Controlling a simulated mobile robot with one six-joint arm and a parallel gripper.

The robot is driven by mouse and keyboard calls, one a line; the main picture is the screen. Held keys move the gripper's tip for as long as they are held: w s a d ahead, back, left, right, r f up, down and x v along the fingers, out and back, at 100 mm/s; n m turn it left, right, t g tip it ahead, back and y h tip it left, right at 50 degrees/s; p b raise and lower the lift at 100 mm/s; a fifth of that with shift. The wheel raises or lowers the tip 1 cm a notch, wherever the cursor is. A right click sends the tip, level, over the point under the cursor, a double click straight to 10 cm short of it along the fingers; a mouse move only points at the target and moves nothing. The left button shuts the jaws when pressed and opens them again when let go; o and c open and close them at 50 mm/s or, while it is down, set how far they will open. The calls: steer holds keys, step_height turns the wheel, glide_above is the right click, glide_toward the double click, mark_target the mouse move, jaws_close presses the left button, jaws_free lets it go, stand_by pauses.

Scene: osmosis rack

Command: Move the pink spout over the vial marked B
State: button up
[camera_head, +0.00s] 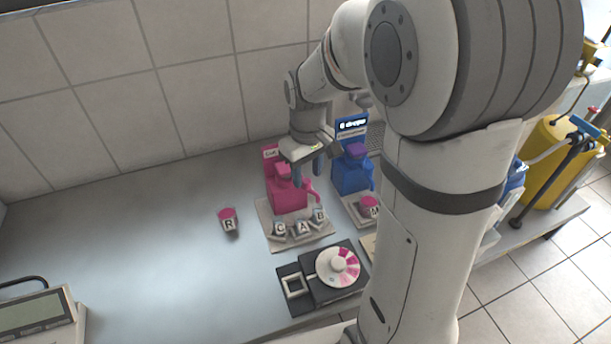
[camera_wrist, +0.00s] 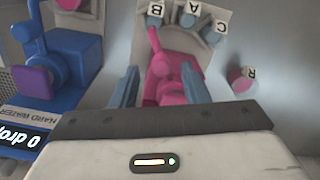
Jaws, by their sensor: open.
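The pink dispenser (camera_head: 288,194) stands behind a tray (camera_head: 300,240) with vials marked C (camera_head: 280,229), A (camera_head: 303,227) and B (camera_head: 319,215). Its pink spout (camera_head: 313,192) is on the right side, toward vial B. In the wrist view the spout (camera_wrist: 153,38) points toward vial B (camera_wrist: 155,18); I cannot tell if its tip is exactly over the vial. My gripper (camera_head: 303,166) is over the dispenser's top. In the wrist view my gripper (camera_wrist: 160,84) is open, its blue fingers on either side of the pink parts; contact is unclear.
A blue dispenser (camera_head: 352,172) with a small display stands close on the right, a pink-topped vial (camera_head: 369,206) before it. A vial marked R (camera_head: 229,222) stands left. A black device with a colour wheel (camera_head: 338,267) lies in front.

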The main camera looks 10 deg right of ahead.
mark_target(307, 180)
step_height(307, 180, up, 6)
steer(key=shift+f, duration=0.1)
stand_by(0.5)
steer(key=shift+s+r, duration=0.25)
steer(key=shift+s, duration=0.05)
steer(key=s+d+m+t, duration=0.1)
steer(key=s+m+t, duration=0.2)
steer(key=s, duration=1.1)
steer(key=shift+s+d+r+m, duration=0.3)
steer(key=shift+s+d+m, duration=0.1)
steer(key=shift+m, duration=0.6)
